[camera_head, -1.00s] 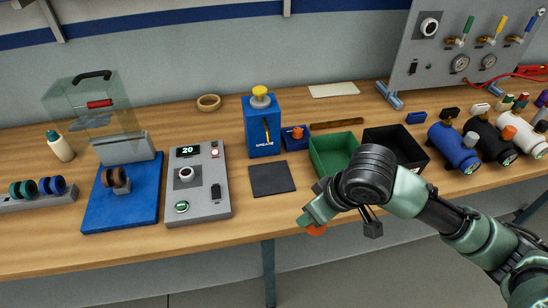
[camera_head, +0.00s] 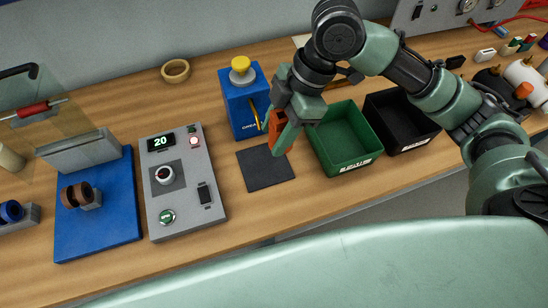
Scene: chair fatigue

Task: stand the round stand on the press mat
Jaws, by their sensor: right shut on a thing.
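The press mat (camera_head: 265,168) is a dark square mat lying flat on the bench in front of the blue press (camera_head: 243,103). My right gripper (camera_head: 279,142) is above the mat's right back part, fingers pointing down. It is shut on an orange-red piece (camera_head: 285,132), mostly hidden by the fingers. I cannot tell its full shape, whether it is the round stand, or whether it touches the mat. No other thing is plainly a round stand; a tan ring (camera_head: 176,70) lies at the back. My left gripper is not in view.
A green bin (camera_head: 372,152) and a black bin (camera_head: 410,144) stand right of the mat. A grey control box (camera_head: 192,218) showing 20 stands to its left, beside a blue base (camera_head: 115,232). The front left of the mat is clear.

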